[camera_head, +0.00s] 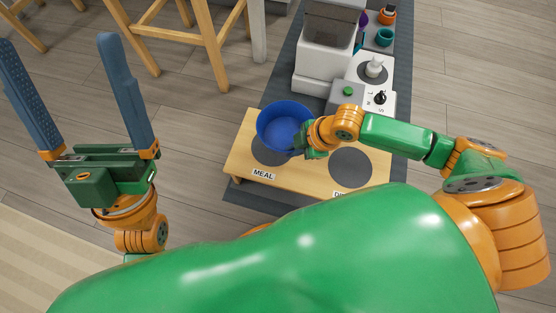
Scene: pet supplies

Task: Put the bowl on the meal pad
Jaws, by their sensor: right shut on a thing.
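A blue bowl (283,122) is held by my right gripper (306,146) at its right side, over the left part of a low wooden stand. The meal pad (264,155) is a dark round pad behind the "MEAL" label, partly hidden by the bowl. I cannot tell whether the bowl touches the pad. The fingertips of my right gripper are mostly hidden by its wrist. My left gripper (75,90) is open and empty at the left, its two blue fingers wide apart.
The wooden stand (296,184) has a second dark pad (350,167) at right with a partly hidden label. Behind it are a white feeder (326,55), a grey box with a green button (347,94) and a white panel (387,70). A wooden stool (205,35) stands at back left.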

